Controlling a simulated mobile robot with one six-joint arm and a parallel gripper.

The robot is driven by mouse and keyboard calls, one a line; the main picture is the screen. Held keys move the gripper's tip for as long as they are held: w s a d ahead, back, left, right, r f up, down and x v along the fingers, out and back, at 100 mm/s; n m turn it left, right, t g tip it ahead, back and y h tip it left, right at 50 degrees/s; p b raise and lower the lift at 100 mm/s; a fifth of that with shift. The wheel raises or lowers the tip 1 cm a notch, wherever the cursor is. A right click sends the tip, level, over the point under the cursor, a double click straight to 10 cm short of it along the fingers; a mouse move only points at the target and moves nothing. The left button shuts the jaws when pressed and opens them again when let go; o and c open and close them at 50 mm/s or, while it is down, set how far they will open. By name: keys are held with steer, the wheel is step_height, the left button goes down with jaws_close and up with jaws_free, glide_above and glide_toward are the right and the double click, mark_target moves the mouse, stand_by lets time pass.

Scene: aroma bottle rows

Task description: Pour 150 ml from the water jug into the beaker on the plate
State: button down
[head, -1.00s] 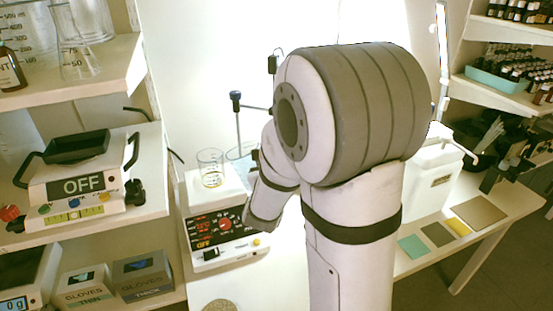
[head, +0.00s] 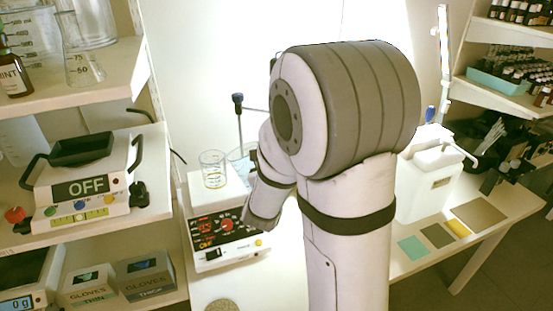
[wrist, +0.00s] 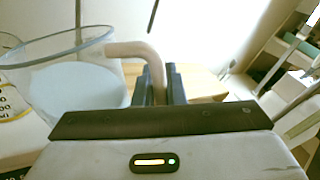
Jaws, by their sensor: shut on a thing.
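The clear beaker (head: 213,172) stands on the white plate (head: 205,197) of a device with red digits. Something yellowish shows low in the beaker, too small to tell whether liquid or markings. The clear water jug (head: 243,165) is just right of the beaker, largely hidden by my arm. In the wrist view the jug (wrist: 65,45) holds pale water, its rim slanting in the picture. My gripper (wrist: 160,85) is shut on the jug's tan handle (wrist: 140,50). Part of the beaker (wrist: 12,95) shows at the left edge. I cannot see any stream of water.
A thin stand (head: 239,125) rises behind the beaker. A switched-off device (head: 85,188) and glove boxes (head: 145,277) are on the left shelves.

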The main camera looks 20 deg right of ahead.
steer(key=shift+w+a+r+n+g+p, duration=0.1)
steer(key=shift+w+a+r+n+p, duration=0.35)
steer(key=shift+p, duration=0.7)
steer(key=shift+w+a+r+n+g+p, duration=0.1)
steer(key=shift+a+r+n+p, duration=0.15)
steer(key=shift+r+p, duration=0.6)
steer(key=shift+w+a+r+n+g+p, duration=0.1)
steer(key=shift+w+a+r+n+p, duration=0.25)
steer(key=shift+p, duration=1.05)
stand_by(1.3)
steer(key=shift+w+a+r+n+p, duration=0.25)
steer(key=shift+r+n+p, duration=0.25)
steer(key=shift+p, duration=0.7)
steer(key=shift+w+a+r+n+p, duration=0.15)
steer(key=shift+r+n+p, duration=0.25)
steer(key=shift+p, duration=0.8)
stand_by(0.9)
